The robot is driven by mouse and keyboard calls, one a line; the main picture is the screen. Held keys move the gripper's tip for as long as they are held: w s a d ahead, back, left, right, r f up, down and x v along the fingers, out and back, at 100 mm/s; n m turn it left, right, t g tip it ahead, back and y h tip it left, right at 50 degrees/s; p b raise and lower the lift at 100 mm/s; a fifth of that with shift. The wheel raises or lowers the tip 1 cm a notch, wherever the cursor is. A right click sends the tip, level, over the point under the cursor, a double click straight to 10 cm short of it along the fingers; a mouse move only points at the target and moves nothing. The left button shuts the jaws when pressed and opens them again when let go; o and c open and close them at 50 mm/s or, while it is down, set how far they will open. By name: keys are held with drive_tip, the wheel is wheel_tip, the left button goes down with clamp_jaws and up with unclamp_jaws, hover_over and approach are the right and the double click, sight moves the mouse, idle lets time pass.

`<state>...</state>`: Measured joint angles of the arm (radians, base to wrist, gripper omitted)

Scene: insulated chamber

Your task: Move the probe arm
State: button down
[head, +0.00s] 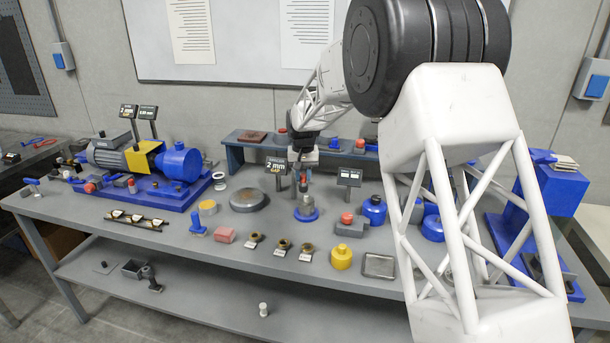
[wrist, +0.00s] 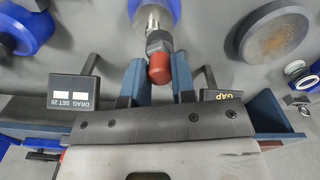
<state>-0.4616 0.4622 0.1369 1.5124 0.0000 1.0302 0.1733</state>
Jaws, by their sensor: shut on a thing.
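The probe arm (wrist: 157,50) is a short grey metal piece with a red tip, above a round blue base (wrist: 160,8) in the wrist view. In the head view, a metal post on a blue disc base (head: 306,214) stands mid-bench beneath my gripper (head: 303,172). My gripper's two dark blue fingers (wrist: 158,84) lie on either side of the red-tipped end, shut on it. The exact contact is hard to make out. A "2 mm GAP" sign (head: 277,169) stands just left of my gripper. A second small display (head: 349,178) stands to the right.
A round grey disc (head: 249,200) lies to the left on the bench. A red-topped grey block (head: 350,226) and blue pots (head: 374,209) stand to the right. Small brass parts (head: 283,245) and a yellow pot (head: 342,257) are in front. A raised shelf (head: 235,148) runs behind.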

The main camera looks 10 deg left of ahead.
drive_tip(key=a+m, duration=1.1)
drive_tip(key=m, duration=0.1)
drive_tip(key=shift+s+a, duration=0.15)
idle(0.5)
drive_tip(key=c, duration=0.9)
unclamp_jaws()
drive_tip(key=shift+c, duration=0.2)
drive_tip(key=shift+r, duration=0.15)
wheel_tip(320, 180, up, 8)
drive_tip(key=shift+f, duration=0.2)
